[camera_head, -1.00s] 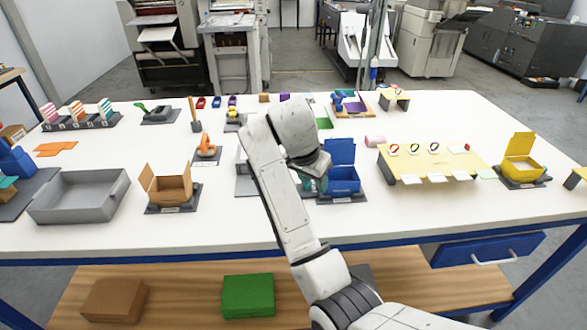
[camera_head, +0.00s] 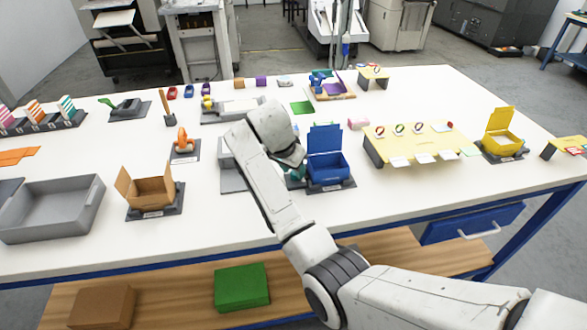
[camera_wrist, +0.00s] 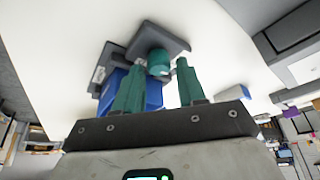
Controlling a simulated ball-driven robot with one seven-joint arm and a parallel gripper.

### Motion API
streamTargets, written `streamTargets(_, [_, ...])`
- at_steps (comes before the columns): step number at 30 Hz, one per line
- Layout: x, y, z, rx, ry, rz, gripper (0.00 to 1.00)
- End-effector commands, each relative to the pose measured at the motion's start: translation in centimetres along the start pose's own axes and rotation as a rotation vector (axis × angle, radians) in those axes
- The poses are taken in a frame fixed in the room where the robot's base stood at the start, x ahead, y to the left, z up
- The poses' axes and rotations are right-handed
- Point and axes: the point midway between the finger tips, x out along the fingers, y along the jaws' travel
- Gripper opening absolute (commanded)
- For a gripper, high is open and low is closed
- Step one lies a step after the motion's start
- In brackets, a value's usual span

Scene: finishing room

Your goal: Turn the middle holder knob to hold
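A yellow stand (camera_head: 378,150) on the right half of the table carries three ring-shaped knobs in a row. The middle one is a green-marked knob (camera_head: 399,129), between a red-marked knob on each side. The exact settings are too small to read. White cards (camera_head: 424,158) stick out at the stand's front edge. My gripper (camera_wrist: 160,66) has two teal fingers standing apart with a visible gap. In the head view it is mostly hidden by my arm, beside the blue box and well left of the yellow stand.
A teal cylinder (camera_wrist: 158,57) on a dark mount shows beyond the fingers in the wrist view. An open blue box (camera_head: 327,172) stands between my gripper and the stand. A yellow box (camera_head: 501,145) stands right of it. White table is clear in front of the stand.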

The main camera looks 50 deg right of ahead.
Motion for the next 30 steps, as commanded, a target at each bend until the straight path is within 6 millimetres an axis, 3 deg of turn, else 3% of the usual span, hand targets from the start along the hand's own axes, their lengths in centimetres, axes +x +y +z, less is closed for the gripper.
streamTargets(6, [1.31, 0.04, -0.03, 0.0, 0.0, 0.0, 0.4])
streamTargets(14, [1.38, 0.02, -0.01, 0.0, 0.0, -0.001, 0.4])
streamTargets(26, [1.36, 0.02, -0.01, 0.0, 0.0, 0.0, 0.01])
streamTargets(30, [1.35, 0.01, 0.0, 0.003, 0.0, 0.001, 0.0])
